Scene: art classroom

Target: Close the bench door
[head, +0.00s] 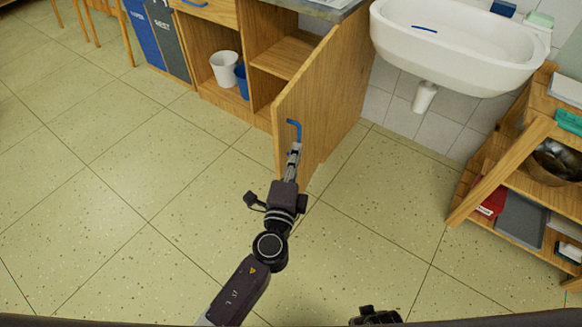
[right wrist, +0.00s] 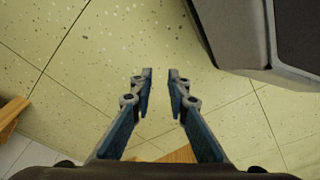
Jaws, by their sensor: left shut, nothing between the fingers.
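The bench door (head: 318,95) is a wooden panel standing open, swung out from the bench (head: 262,28) so the shelves inside show. A blue handle (head: 296,124) sits on the door near its outer edge. My left gripper (head: 295,150) is shut at the door's outer edge, just below the handle in the picture, with nothing visible between its fingers. I cannot tell whether it touches the door. My right gripper (right wrist: 160,82) is open and empty over the floor in the right wrist view. Only a dark part of it shows at the head view's bottom edge.
A white bin (head: 224,68) and a blue one (head: 242,82) stand inside the bench. A white sink (head: 455,50) hangs right of the door. A wooden shelf rack (head: 497,170) stands at the right. The tiled floor (head: 130,200) in front is clear.

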